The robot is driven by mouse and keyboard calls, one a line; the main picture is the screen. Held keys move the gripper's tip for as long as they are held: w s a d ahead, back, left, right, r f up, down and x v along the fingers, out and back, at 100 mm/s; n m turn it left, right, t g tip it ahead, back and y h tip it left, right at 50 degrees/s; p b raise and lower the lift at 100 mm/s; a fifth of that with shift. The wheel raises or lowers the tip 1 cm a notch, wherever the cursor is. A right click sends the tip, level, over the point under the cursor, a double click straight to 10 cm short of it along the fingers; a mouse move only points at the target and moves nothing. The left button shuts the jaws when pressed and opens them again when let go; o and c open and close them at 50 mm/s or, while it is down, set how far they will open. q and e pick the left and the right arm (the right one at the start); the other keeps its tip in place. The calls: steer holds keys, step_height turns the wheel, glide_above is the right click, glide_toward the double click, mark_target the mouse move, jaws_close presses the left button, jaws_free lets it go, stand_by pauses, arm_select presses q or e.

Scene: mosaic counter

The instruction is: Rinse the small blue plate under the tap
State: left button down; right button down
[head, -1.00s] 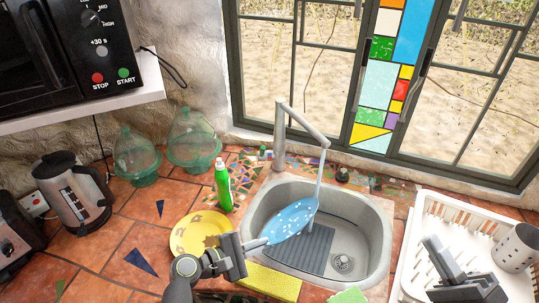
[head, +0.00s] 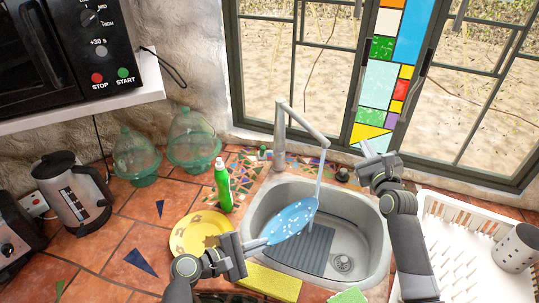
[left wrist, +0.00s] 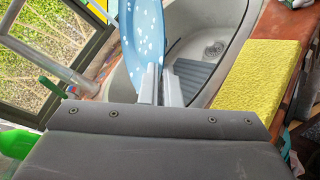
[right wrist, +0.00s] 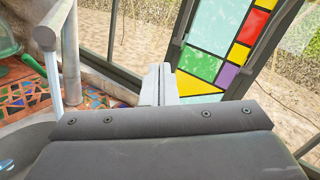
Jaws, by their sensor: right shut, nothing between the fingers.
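The small blue plate (head: 290,222) has white spots and is held tilted over the sink (head: 345,262). My left gripper (head: 262,243) is shut on its near left edge; the left wrist view also shows the plate (left wrist: 142,38) between the fingers. The tap (head: 300,125) arches over the sink, and a stream of water (head: 320,178) falls from its spout onto the plate's right part. My right gripper (head: 368,150) is shut and empty, raised to the right of the spout in front of the window. The right wrist view shows its closed fingertips (right wrist: 160,75).
A yellow plate (head: 188,232) and a green bottle (head: 222,185) stand left of the sink. A yellow sponge cloth (head: 268,282) lies at the sink's front edge. A white dish rack (head: 440,235) with a metal cup (head: 517,248) is at the right.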

steer(key=s+a+f+n+g+y, duration=0.1)
steer(key=s+a+f+g+y, duration=0.2)
steer(key=a, duration=0.7)
steer(key=s+a+f+n+g, duration=0.1)
steer(key=a+f+g, duration=0.3)
steer(key=a, duration=0.6)
glide_toward(262, 153)
steer(key=shift+f, duration=1.15)
steer(key=shift+w+a+r, duration=0.25)
steer(key=shift+w+a, duration=0.05)
steer(key=shift+w, duration=0.25)
steer(key=shift+w+a+r, duration=0.2)
steer(key=shift+w+a, duration=0.1)
steer(key=shift+w, duration=0.2)
steer(key=shift+w+a+r, duration=0.25)
steer(key=shift+w+a, duration=0.05)
steer(key=shift+w, duration=0.25)
steer(key=w, duration=0.1)
steer(key=r, duration=0.1)
steer(key=w+r, duration=0.1)
steer(key=shift+w+a+r, duration=0.2)
steer(key=shift+w+a, duration=0.05)
steer(key=shift+w, duration=0.1)
steer(key=shift+s+f, duration=0.1)
steer(key=shift+s, duration=0.05)
